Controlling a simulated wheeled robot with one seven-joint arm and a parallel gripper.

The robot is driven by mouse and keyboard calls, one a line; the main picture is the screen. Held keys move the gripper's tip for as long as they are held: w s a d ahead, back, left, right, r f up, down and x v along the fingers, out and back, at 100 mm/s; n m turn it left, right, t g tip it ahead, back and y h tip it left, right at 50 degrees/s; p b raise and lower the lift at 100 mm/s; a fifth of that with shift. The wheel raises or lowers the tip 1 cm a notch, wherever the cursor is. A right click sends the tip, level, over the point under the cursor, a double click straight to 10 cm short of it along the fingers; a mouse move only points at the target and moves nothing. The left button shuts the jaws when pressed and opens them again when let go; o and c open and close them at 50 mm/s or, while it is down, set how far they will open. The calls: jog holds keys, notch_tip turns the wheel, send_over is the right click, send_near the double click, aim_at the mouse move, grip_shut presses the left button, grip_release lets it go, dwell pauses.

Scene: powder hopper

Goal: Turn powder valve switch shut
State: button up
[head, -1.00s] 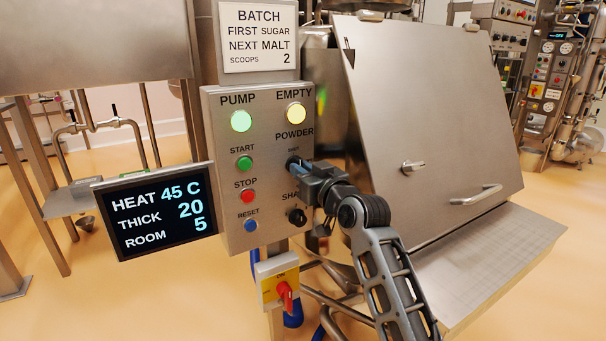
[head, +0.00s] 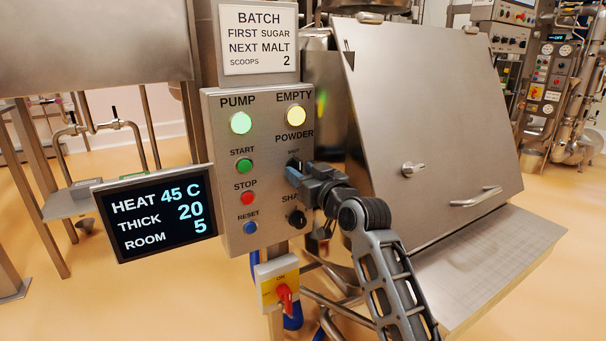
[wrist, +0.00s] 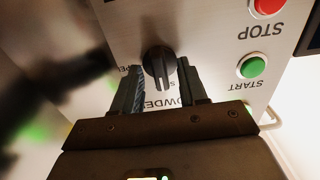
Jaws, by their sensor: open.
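The powder valve switch is a black rotary knob (wrist: 158,62) under the POWDER label on the steel control panel (head: 222,190). In the wrist view, which is upside down, a pale line shows on the knob's lower part, toward partly hidden lettering. My gripper (head: 295,176) is at the knob in the head view and hides most of it. In the wrist view the fingers of my gripper (wrist: 159,82) are apart, one on each side of the knob. I cannot tell whether they touch it.
A second black knob (head: 297,217) sits just below my gripper. The green start button (head: 245,166), red stop button (head: 247,198) and blue reset button (head: 250,227) are to the left. The yellow EMPTY lamp (head: 296,116) is lit. A sloping steel hopper lid (head: 430,110) stands to the right.

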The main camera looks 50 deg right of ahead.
jog(key=v, duration=0.7)
jog(key=shift+s, duration=0.35)
jog(key=shift+a, duration=0.2)
jog(key=s+a+f+g+y+p, duration=0.1)
jog(key=s+a+f+p, duration=0.1)
jog(key=s+a+f, duration=0.4)
jog(key=s+a+f+y+p, duration=0.1)
jog(key=s+a+f+p, duration=0.2)
jog(key=s+a, duration=0.6)
jog(key=s+a+r+n+y+p, duration=0.1)
jog(key=s+a+r+p, duration=0.1)
jog(key=s, duration=0.9)
jog(key=s+a+r+n+g+y+p, duration=0.1)
jog(key=s+a+r, duration=0.4)
jog(key=s, duration=0.7)
jog(key=shift+s+a+r+n+g+y+p, duration=0.25)
jog(key=shift+a+n+y+p, duration=0.3)
jog(key=shift+p, duration=0.4)
